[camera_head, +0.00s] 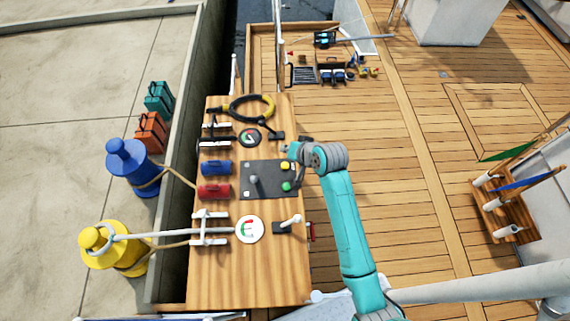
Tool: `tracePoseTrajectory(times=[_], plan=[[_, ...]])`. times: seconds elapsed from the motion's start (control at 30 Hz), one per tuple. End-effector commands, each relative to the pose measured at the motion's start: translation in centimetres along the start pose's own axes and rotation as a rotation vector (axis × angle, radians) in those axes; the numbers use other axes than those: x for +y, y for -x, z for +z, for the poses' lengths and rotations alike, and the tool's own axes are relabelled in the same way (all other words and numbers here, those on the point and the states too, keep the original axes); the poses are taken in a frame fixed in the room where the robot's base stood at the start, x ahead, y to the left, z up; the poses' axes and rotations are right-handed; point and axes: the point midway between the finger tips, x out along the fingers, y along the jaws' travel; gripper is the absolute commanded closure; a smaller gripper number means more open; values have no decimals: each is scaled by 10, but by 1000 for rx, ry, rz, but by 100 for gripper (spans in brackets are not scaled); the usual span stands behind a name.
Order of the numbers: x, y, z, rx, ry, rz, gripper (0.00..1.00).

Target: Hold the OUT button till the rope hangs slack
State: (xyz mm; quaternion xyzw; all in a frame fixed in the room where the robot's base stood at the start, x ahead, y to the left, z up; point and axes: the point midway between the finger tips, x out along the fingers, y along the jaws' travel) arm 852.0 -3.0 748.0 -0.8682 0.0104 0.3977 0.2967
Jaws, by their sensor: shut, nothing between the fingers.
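A dark control panel (262,194) lies on the wooden console, with a yellow button (285,166), a green button (287,186) and a grey lever (254,181). I cannot read which button is OUT. My gripper (297,185) is shut and empty, pointing down at the panel's right edge beside the green button. I cannot tell whether it touches the button. A tan rope (180,176) runs from the blue bollard (130,165) towards the console.
The wooden console (245,285) also carries a blue cylinder (216,168), a red cylinder (214,191), a second gauge (250,137) and a white-tipped lever (290,223). Orange (151,131) and teal (159,97) cases stand on the quay. Open deck (420,200) lies to the right.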

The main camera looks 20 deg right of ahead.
Motion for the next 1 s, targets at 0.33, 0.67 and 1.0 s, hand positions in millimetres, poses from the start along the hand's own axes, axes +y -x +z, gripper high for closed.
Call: tracePoseTrajectory(times=[0.33,0.67,1.0], plan=[[23,-31,23,-3,-2,1,100],[35,-47,35,-1,-1,0,100],[36,-49,36,0,-1,0,100]])
